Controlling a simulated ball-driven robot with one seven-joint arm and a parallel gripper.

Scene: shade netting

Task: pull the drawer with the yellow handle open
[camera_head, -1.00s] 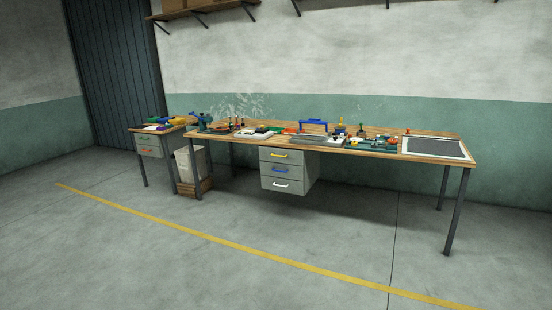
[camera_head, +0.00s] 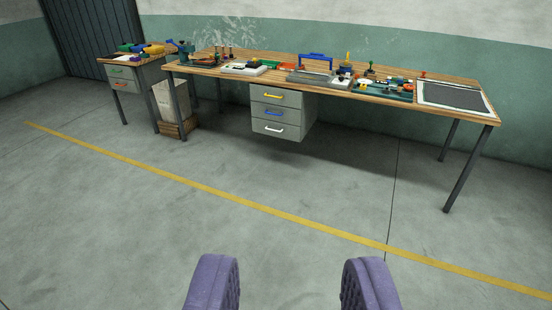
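The drawer with the yellow handle (camera_head: 273,96) is the top one of three in a grey cabinet (camera_head: 308,110) that hangs under the long workbench. It looks shut. The drawer below has a blue handle (camera_head: 273,113), and the bottom one has a white handle (camera_head: 273,128). My gripper (camera_head: 291,285) shows at the bottom of the view with its two purple fingers wide apart and nothing between them. It is well short of the cabinet, with open floor between.
The long workbench (camera_head: 215,72) carries several tools and trays. A smaller bench (camera_head: 147,61) with drawers stands at the left, with a pale block on a wooden crate (camera_head: 178,128) beside it. A yellow line (camera_head: 215,193) crosses the clear floor.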

